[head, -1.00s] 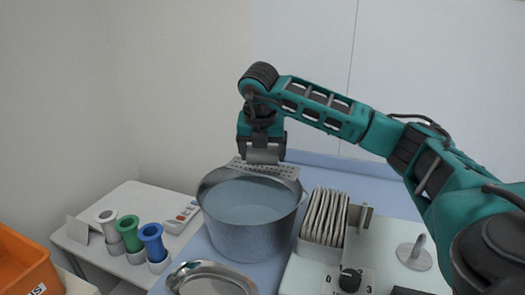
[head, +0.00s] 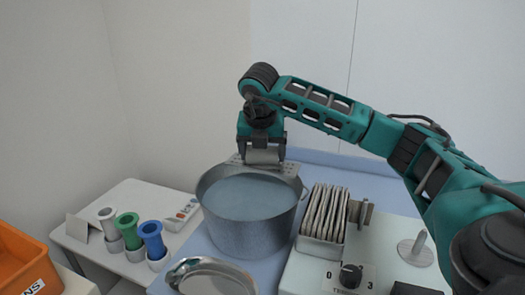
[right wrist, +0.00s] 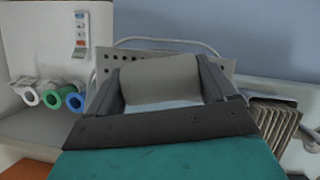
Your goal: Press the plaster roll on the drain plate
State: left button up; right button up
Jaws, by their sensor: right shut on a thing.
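The plaster roll (head: 264,156) is a grey-white cylinder held sideways between the jaws of my right gripper (head: 262,152). It fills the gap between the fingers in the right wrist view (right wrist: 160,80). The metal bucket (head: 250,228) of water stands just in front. My left gripper is out of view.
A rack of several upright pads (head: 325,212) and a unit with a dial (head: 350,277) stand right of the bucket. A metal dish (head: 208,268) is in front. Grey, green and blue rolls (head: 128,230) stand at left, near an orange bin (head: 22,265).

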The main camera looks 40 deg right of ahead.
jog(key=shift+f, duration=0.15)
jog(key=shift+r+p, duration=1.95)
jog(key=shift+r, duration=1.65)
